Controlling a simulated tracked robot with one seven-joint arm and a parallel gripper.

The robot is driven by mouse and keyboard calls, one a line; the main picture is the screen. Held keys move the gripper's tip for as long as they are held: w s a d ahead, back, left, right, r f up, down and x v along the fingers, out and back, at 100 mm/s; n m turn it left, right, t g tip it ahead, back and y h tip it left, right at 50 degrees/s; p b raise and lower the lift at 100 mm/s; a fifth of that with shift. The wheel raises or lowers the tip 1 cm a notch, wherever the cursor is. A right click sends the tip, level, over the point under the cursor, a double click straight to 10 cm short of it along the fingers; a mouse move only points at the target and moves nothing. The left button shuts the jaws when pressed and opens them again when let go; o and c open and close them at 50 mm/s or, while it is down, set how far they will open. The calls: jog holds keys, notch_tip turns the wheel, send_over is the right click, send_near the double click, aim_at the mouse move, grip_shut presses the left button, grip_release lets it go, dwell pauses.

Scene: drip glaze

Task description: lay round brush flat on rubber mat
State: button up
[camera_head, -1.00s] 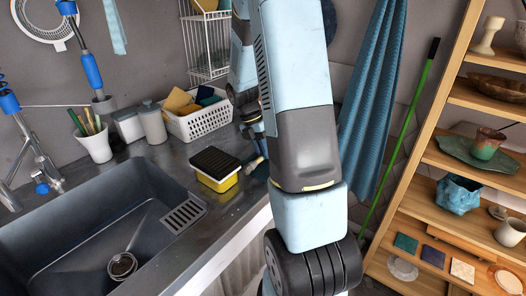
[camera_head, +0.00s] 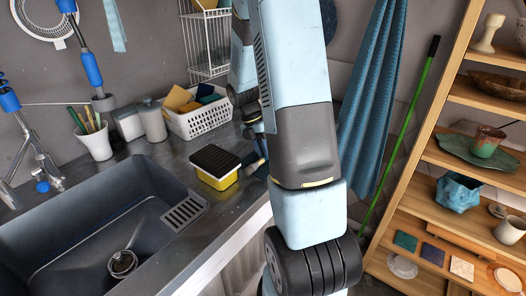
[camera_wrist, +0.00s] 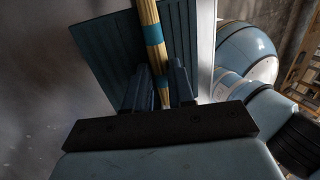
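In the wrist view, the round brush (camera_wrist: 153,37) has a pale wooden handle with teal bands. It runs between the two dark fingers of my gripper (camera_wrist: 161,78), which are closed about its handle. A ribbed dark-blue surface (camera_wrist: 102,48), which looks like the rubber mat, lies behind the brush. I cannot tell whether the brush touches it. In the head view, my arm hides most of the gripper; a pale brush tip (camera_head: 257,164) shows low beside it, close to the counter.
A yellow block with a black top (camera_head: 215,166) stands on the counter (camera_head: 178,160), left of the gripper. A white basket (camera_head: 198,121) of sponges is behind. The sink (camera_head: 95,225) opens at left. A wooden shelf (camera_head: 425,175) with pottery is at right.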

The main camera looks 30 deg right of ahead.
jog(key=shift+o, duration=1.1)
jog(key=shift+w, duration=0.1)
jog(key=shift+w+a, duration=0.1)
jog(key=shift+w+r, duration=0.15)
jog(key=shift+r, duration=0.15)
jog(key=v, duration=1.3)
jog(key=shift+s+r, duration=0.1)
jog(key=shift+s, duration=0.1)
